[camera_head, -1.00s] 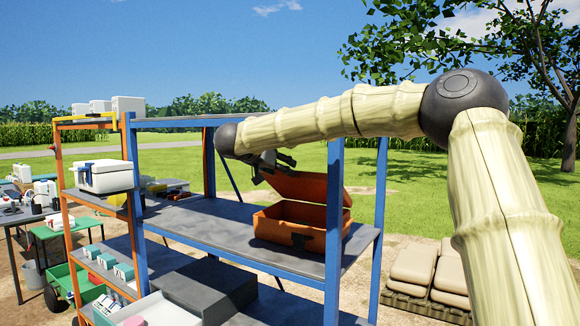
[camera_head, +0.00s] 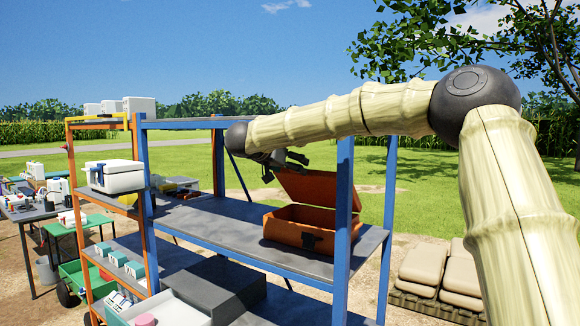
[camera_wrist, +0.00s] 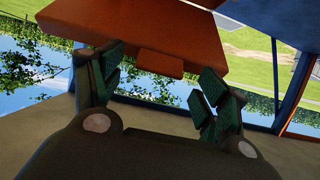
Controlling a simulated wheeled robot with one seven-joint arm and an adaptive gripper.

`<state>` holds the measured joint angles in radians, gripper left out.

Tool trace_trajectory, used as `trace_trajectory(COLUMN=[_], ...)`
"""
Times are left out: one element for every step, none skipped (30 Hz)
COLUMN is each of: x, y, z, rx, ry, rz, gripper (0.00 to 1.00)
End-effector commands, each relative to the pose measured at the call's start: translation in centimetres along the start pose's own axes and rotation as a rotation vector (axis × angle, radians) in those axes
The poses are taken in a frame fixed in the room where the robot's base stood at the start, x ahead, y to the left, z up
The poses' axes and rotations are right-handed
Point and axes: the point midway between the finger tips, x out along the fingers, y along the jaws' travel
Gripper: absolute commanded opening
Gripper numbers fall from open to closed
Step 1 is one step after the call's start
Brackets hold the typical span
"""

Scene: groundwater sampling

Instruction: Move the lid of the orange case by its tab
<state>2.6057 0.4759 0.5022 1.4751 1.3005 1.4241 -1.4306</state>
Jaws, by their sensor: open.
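The orange case (camera_head: 298,233) stands on the blue shelf's middle board, and its lid (camera_head: 318,187) is raised, tilted back. The lid (camera_wrist: 130,25) fills the top middle of the wrist view. Its small tab (camera_wrist: 160,63) sticks out from the edge towards me. My gripper (camera_wrist: 160,78) is open, one finger to each side of the tab, with clear gaps and no contact visible. In the head view my gripper (camera_head: 285,160) is small and dark at the lid's upper left edge; the tab cannot be made out there.
Blue shelf posts (camera_head: 343,220) stand close by the case, one in front of it. The top board (camera_head: 230,123) runs above my gripper. A white cooler box (camera_head: 115,176) stands on the orange rack at left. The middle board left of the case is bare.

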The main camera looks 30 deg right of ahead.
Motion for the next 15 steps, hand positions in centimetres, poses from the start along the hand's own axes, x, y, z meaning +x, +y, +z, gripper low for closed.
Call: trace_trajectory(x=[-0.4, -0.6, -1.0, -1.4, -1.8, -2.5, -3.0, -3.6, -4.3, -4.9, -5.5, -6.2, -6.8, -7.3, -8.0], y=[0.0, 0.0, 0.0, -0.1, -0.1, -0.1, -0.1, -0.1, 0.0, 0.0, 0.0, -0.1, -0.1, -0.1, 0.0], z=[-0.1, -0.1, -0.1, -0.1, -0.1, -0.1, -0.1, -0.1, -0.1, -0.1, -0.1, -0.1, -0.1, 0.0, -0.1], rx=[0.000, 0.000, 0.000, 0.000, -0.001, -0.002, -0.002, -0.001, 0.000, 0.000, 0.000, 0.000, 0.000, -0.001, 0.000], ry=[0.001, 0.001, 0.001, 0.002, 0.002, 0.003, 0.003, 0.003, 0.002, 0.003, 0.003, 0.003, 0.003, 0.002, 0.002], rz=[-0.001, -0.001, -0.002, -0.002, -0.003, -0.003, -0.003, -0.002, -0.002, -0.002, -0.003, -0.003, -0.003, -0.002, -0.002], gripper=[0.75, 0.75, 0.75, 0.75, 0.75, 0.75, 0.75, 0.75, 0.75, 0.75, 0.75, 0.75, 0.75, 0.75, 0.75])
